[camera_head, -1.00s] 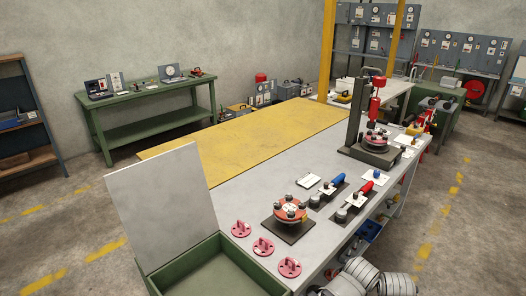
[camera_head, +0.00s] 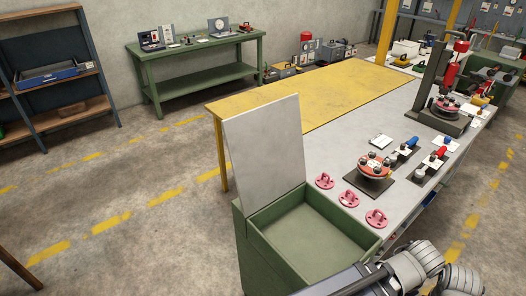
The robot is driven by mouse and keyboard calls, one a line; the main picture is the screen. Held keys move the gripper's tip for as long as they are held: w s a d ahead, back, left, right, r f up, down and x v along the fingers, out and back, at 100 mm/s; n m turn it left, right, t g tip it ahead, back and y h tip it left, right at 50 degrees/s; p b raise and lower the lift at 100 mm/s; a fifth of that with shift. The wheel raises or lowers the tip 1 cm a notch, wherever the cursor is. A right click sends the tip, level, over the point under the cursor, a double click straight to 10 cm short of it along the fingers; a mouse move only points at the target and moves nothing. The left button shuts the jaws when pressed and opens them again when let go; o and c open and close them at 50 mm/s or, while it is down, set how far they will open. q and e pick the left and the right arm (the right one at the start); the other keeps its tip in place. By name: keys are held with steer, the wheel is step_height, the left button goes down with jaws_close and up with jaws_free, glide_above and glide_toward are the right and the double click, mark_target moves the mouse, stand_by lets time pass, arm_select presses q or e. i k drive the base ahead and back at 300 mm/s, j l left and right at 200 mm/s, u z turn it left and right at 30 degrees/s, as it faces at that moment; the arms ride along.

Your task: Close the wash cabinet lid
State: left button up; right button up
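The wash cabinet (camera_head: 340,262) is a green open-topped box at the near end of the workbench, in the lower middle of the head view. Its inside looks empty. Its lid (camera_head: 264,152) is a flat light-grey panel that stands open, nearly upright and leaning slightly back, along the cabinet's left side. Grey links of my own arm show at the bottom right, close to the cabinet's near right corner. I can make out no gripper fingers there, and neither gripper is in view.
Several pink hooked discs (camera_head: 349,198) lie on the bench beside the cabinet. A red flanged spool (camera_head: 374,165) sits on a dark plate beyond them. A press (camera_head: 441,90) stands farther back. A yellow-topped table section (camera_head: 325,97) lies behind the lid. Floor left of the cabinet is clear.

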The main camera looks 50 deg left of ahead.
mark_target(265, 142)
steer(key=k+j+z, duration=0.1)
steer(key=j, duration=0.3)
steer(key=k+j+z, duration=0.1)
steer(key=j, duration=0.3)
steer(key=k+j+z, duration=0.15)
steer(key=j, duration=0.25)
steer(key=k+j+z, duration=0.1)
steer(key=j, duration=0.25)
steer(key=k+j+z, duration=0.1)
steer(key=j, duration=0.3)
steer(key=k+j+z, duration=0.1)
steer(key=j, duration=0.35)
steer(key=k+j, duration=0.1)
steer(key=j, duration=0.35)
steer(key=k+j+z, duration=0.15)
steer(key=j, duration=0.3)
steer(key=k+j, duration=0.15)
steer(key=j, duration=0.25)
steer(key=k+j+z, duration=0.15)
steer(key=j, duration=0.3)
steer(key=k+j+z, duration=0.1)
steer(key=j, duration=0.3)
steer(key=k+j, duration=0.2)
steer(key=j, duration=0.2)
steer(key=i+l+z, duration=0.2)
